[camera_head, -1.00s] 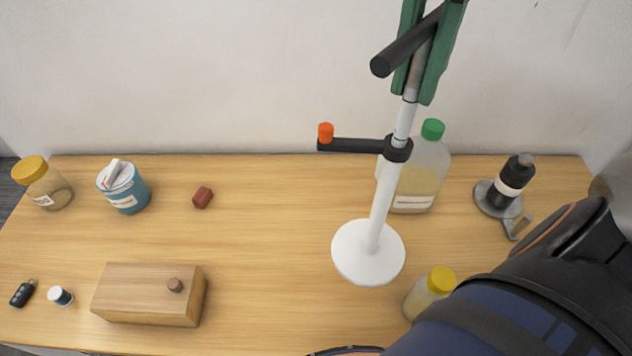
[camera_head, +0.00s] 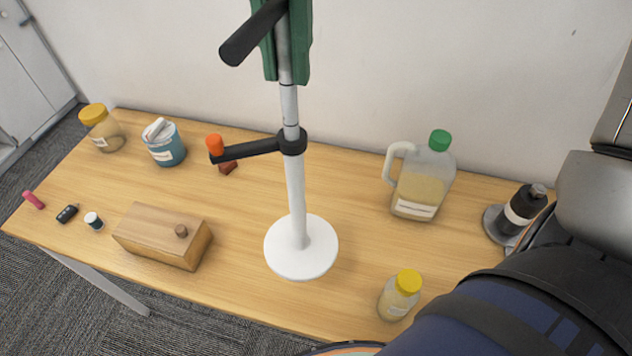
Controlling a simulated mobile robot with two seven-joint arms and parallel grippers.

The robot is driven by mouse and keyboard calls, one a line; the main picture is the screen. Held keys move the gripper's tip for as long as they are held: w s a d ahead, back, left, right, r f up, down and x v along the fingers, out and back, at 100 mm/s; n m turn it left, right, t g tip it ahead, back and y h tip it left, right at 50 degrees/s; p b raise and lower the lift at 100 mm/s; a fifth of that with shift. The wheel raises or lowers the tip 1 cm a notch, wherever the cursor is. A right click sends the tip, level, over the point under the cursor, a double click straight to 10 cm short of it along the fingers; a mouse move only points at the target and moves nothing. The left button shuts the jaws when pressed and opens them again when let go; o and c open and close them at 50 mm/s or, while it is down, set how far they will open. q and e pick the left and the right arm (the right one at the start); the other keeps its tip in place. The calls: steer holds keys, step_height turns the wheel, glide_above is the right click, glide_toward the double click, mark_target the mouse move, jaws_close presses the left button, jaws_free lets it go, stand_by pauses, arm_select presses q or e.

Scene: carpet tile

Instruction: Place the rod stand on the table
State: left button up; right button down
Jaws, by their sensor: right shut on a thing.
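The rod stand (camera_head: 297,200) has a round white base, an upright white rod and a black side clamp with an orange knob. My right gripper (camera_head: 286,45) has green fingers and is shut on the upper rod. The stand is upright, with its base over the middle of the table (camera_head: 235,275), between the wooden box and the jug. I cannot tell whether the base touches the tabletop. The rod's top is outside the view. My left gripper is not in view.
A jug with a green cap (camera_head: 422,185) and a yellow-capped jar (camera_head: 400,295) stand right of the base. A wooden box (camera_head: 160,238) is to its left. A black device (camera_head: 520,212) stands far right.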

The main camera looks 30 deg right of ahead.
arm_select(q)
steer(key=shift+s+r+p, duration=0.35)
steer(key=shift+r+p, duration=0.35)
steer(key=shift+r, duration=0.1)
arm_select(e)
steer(key=w+d+f, duration=0.9)
steer(key=f, duration=0.4)
steer(key=shift+d+f, duration=0.2)
steer(key=shift+d, duration=0.05)
steer(key=c, duration=1.2)
jaws_free()
steer(key=o, duration=0.4)
steer(key=shift+r, duration=0.1)
steer(key=shift+w, duration=0.1)
steer(key=shift+r, duration=0.15)
